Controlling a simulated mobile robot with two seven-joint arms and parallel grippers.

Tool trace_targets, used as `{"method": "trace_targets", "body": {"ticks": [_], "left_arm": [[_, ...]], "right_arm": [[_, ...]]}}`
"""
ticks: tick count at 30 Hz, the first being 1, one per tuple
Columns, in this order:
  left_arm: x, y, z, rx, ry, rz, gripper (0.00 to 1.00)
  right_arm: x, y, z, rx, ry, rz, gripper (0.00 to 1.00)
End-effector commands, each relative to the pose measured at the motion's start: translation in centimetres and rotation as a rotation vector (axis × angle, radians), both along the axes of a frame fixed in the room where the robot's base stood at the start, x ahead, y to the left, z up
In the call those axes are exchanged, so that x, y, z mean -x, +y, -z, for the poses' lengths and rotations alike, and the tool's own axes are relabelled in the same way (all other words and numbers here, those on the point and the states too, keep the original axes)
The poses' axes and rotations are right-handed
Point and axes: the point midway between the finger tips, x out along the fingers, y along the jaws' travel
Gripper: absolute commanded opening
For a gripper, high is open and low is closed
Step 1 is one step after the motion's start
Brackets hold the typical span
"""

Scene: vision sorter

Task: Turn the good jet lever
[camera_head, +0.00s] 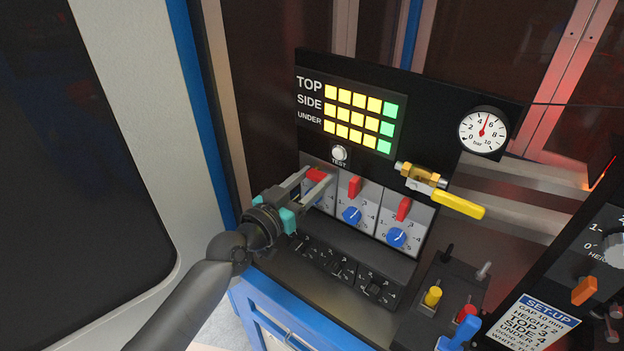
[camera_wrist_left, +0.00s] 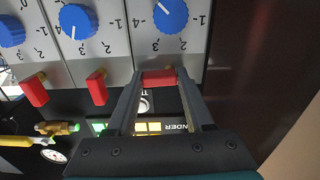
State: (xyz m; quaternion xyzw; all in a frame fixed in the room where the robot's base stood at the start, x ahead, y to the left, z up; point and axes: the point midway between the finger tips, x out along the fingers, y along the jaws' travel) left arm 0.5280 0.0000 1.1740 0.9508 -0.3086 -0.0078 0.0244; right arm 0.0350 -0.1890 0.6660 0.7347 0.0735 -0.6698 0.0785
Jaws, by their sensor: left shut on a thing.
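My left gripper (camera_head: 317,181) is shut on the leftmost red lever (camera_head: 313,174) of the white dial panel. In the left wrist view, upside down, that red lever (camera_wrist_left: 159,79) sits between the fingertips (camera_wrist_left: 160,84). Two more red levers (camera_head: 355,187) (camera_head: 403,209) stand above blue knobs to its right. A brass valve (camera_head: 419,175) with a long yellow handle (camera_head: 454,202) is further right, below the gauge. Small yellow, red and blue handles (camera_head: 433,296) stand on a black box at lower right. No label in view shows which is the good jet lever. My right gripper is not in view.
A pressure gauge (camera_head: 483,132) and a grid of yellow and green lights (camera_head: 353,118) are on the black panel. A round TEST button (camera_head: 339,152) sits just above the gripper. A row of black selectors (camera_head: 342,267) lies below. A set-up card (camera_head: 535,325) stands at lower right.

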Motion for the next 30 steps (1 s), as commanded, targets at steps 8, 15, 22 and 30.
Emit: {"method": "trace_targets", "body": {"ticks": [8,15,22,30], "left_arm": [[0.05,-0.06,-0.01,0.034,0.026,0.002,0.00],[0.04,-0.06,-0.23,0.150,0.110,0.002,0.00],[-0.01,-0.01,-0.50,0.319,0.234,0.002,0.00],[-0.12,0.17,-0.79,0.528,0.386,0.002,0.00]], "right_arm": [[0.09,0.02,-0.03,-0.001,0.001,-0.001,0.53],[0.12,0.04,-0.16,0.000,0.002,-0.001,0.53],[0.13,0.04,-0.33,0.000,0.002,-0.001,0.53],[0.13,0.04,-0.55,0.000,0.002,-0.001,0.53]]}}
